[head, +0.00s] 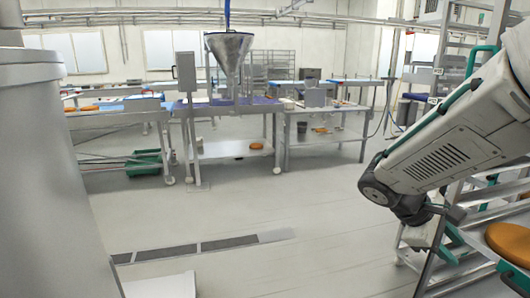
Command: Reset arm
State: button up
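My arm reaches in from the right edge in the head view, with its white forearm sloping down to a dark joint. My gripper (440,238) is at the lower right, below that joint, in front of a metal rack (425,275). It is small and partly blends with the rack, so I cannot tell whether its fingers are open or shut. An orange-brown round (510,243) lies at the right edge, to the right of my gripper and apart from it. I see nothing clearly held.
A metal funnel (229,52) stands above a worktable at the back. A second table (325,108) stands to its right. A green crate (145,161) is under the left conveyor. A large grey surface fills the left edge. The middle floor (270,200) is clear, with drain grates.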

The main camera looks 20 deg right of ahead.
jog(key=s+a+r+m+t+y, duration=0.2)
jog(key=a+t+y, duration=0.1)
jog(key=a, duration=0.7)
jog(key=s+a+r+m+t+y, duration=0.2)
jog(key=a+y, duration=0.3)
jog(key=a, duration=0.5)
jog(key=shift+s+a+r+m+t+y, duration=0.15)
jog(key=shift+s+a+m+t+y, duration=0.2)
jog(key=shift+s, duration=0.2)
jog(key=shift+c, duration=0.3)
